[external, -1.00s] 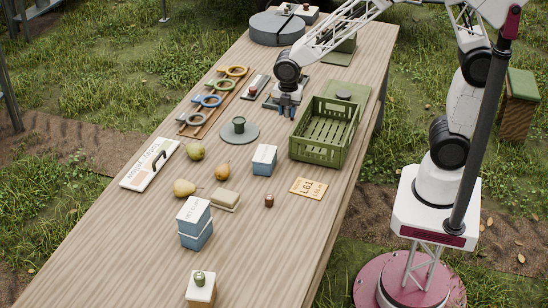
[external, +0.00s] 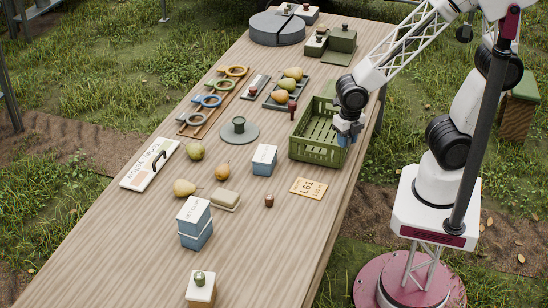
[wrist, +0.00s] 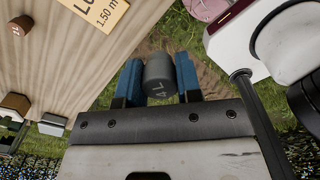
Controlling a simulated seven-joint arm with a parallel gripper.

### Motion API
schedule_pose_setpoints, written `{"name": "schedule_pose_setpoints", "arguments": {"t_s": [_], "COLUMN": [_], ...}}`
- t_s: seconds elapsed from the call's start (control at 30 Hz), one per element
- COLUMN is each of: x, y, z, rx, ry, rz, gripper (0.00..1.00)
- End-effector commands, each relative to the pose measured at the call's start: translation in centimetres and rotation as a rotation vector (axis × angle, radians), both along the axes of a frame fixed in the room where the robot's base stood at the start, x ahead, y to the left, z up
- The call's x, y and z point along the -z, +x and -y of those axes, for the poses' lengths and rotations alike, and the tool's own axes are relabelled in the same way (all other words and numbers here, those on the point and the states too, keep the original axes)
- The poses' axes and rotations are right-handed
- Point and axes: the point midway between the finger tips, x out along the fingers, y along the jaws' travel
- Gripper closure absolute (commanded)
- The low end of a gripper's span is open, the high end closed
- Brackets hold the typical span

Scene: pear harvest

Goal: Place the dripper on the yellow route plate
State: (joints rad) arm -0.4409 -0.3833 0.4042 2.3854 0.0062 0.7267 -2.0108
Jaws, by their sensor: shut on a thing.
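The yellow route plate (external: 308,188), printed "L61", lies flat on the table, in front of the green crate. Its edge also shows at the top left of the wrist view (wrist: 98,12). My gripper (external: 347,135) is raised beside the crate's right front corner, near the table's right edge, behind and to the right of the plate. In the wrist view its blue fingers (wrist: 159,80) are shut on a dark grey cylinder marked "4 L", which looks like the dripper (wrist: 159,68). The fingers hide the cylinder in the external view.
The green crate (external: 300,156) stands close to my gripper. A white-and-blue box (external: 264,160) and a small brown piece (external: 269,201) stand left of the plate. A dark tray (external: 272,104) holds several pears. The table in front of the plate is clear.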

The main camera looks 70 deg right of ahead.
Motion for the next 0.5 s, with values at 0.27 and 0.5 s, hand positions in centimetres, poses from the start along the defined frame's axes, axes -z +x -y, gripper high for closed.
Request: {"name": "schedule_pose_setpoints", "arguments": {"t_s": [0.27,0.5], "x": [0.4,1.5], "y": [-2.9,-4.3], "z": [-0.2,-0.2], "rx": [-0.097,-0.146], "ry": [0.001,0.000], "rz": [0.001,-0.002], "gripper": [0.90,0.90]}}
